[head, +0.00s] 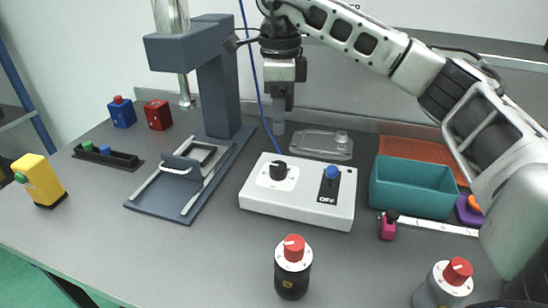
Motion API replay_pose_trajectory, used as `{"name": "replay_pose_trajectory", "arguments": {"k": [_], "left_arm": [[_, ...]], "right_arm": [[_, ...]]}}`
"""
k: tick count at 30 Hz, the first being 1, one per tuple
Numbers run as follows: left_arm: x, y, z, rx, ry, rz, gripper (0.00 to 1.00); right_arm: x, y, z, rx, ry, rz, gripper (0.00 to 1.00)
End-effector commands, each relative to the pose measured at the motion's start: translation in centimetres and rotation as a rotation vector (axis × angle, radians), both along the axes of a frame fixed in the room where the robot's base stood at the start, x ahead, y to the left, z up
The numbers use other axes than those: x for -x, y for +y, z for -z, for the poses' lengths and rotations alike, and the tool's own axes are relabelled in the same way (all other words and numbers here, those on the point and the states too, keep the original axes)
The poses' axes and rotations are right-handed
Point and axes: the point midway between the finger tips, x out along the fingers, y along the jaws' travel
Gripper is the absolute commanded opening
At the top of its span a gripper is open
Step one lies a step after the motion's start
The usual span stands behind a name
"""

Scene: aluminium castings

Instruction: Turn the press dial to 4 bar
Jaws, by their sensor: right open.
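The white control box (298,208) stands in the middle of the grey table. A black round dial (278,170) sits on a white plate at its left end; its scale and setting are too small to read. A blue-tipped lever (331,173) on a black plate marked OFF is at its right end. The blue-grey press (215,85) stands to the left, behind the box. My right gripper (279,127) points down behind the dial, apart from it and empty. It is seen edge-on, open. My left gripper is out of view.
A clear tray (321,145) lies close to my right gripper. A teal bin (412,188), orange tray (415,155) and small pink bottle (389,226) are at the right. Two red-knobbed canisters (292,272) (443,287) stand in front. A yellow block (40,182) is at the left.

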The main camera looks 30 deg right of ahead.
Motion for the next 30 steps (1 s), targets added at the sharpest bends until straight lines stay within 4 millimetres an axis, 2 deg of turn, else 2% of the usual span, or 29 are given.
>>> {"name": "replay_pose_trajectory", "arguments": {"k": [9, 15, 21, 30], "left_arm": [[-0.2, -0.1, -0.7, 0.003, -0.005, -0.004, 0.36], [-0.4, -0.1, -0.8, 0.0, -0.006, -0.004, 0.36], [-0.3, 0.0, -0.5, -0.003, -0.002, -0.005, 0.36], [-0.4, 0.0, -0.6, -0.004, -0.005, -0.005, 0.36]], "right_arm": [[0.1, -0.1, 7.1, 0.001, 0.006, 0.001, 0.55], [0.0, 0.0, 10.4, 0.0, 0.004, 0.0, 0.55], [0.0, 0.0, 12.0, 0.001, 0.001, 0.0, 0.55], [0.0, 0.0, 12.2, 0.0, 0.0, 0.0, 0.55]]}}
